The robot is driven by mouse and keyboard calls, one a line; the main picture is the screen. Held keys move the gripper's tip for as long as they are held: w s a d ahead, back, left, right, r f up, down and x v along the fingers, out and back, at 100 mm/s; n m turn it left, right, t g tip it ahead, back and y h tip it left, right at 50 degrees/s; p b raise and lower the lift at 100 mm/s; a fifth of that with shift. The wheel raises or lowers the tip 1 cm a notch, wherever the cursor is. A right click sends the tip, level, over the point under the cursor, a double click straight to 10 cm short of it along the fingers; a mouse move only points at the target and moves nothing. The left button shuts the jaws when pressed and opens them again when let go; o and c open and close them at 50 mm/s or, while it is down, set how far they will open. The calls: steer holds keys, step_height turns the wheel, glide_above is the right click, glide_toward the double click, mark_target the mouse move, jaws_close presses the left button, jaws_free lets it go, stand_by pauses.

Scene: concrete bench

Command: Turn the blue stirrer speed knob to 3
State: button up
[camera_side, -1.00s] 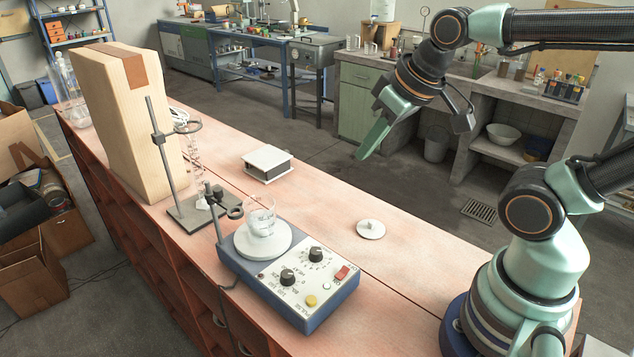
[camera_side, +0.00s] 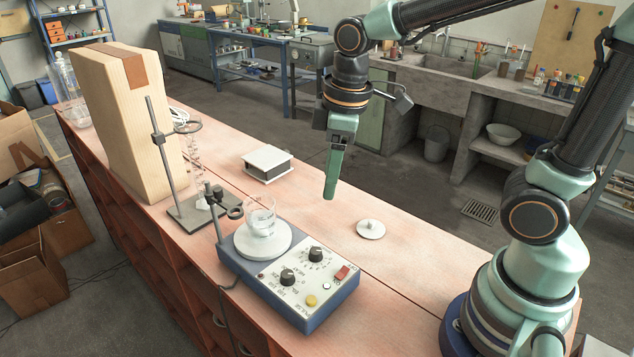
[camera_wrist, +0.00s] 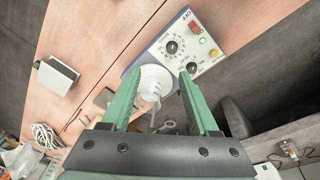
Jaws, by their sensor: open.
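The blue stirrer (camera_side: 262,284) stands on the bench with a round white plate (camera_side: 250,247) on top. Its light panel has two black knobs, one farther back (camera_side: 316,254) by a red switch (camera_side: 342,272), one nearer (camera_side: 287,277) by a yellow button (camera_side: 310,300). Both knobs also show in the wrist view, at the upper middle (camera_wrist: 171,47) and just below it (camera_wrist: 192,67). My gripper (camera_side: 331,196) is open and empty, pointing down above the bench, apart from the stirrer.
A glass beaker (camera_side: 261,216) stands on the plate. A support stand (camera_side: 160,160) with clamp and ring rises behind the stirrer. A small white disc with a stub (camera_side: 370,229) and a white-topped box (camera_side: 267,163) lie on the bench.

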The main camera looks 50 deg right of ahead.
mark_target(316, 250)
steer(key=a+f+n, duration=0.1)
steer(key=f, duration=0.4)
steer(key=f+n+g, duration=0.1)
steer(key=f, duration=0.4)
steer(key=w+a+f+n, duration=0.1)
steer(key=f, duration=0.4)
steer(key=shift+a+g, duration=0.35)
steer(key=shift+g, duration=0.05)
jaws_close()
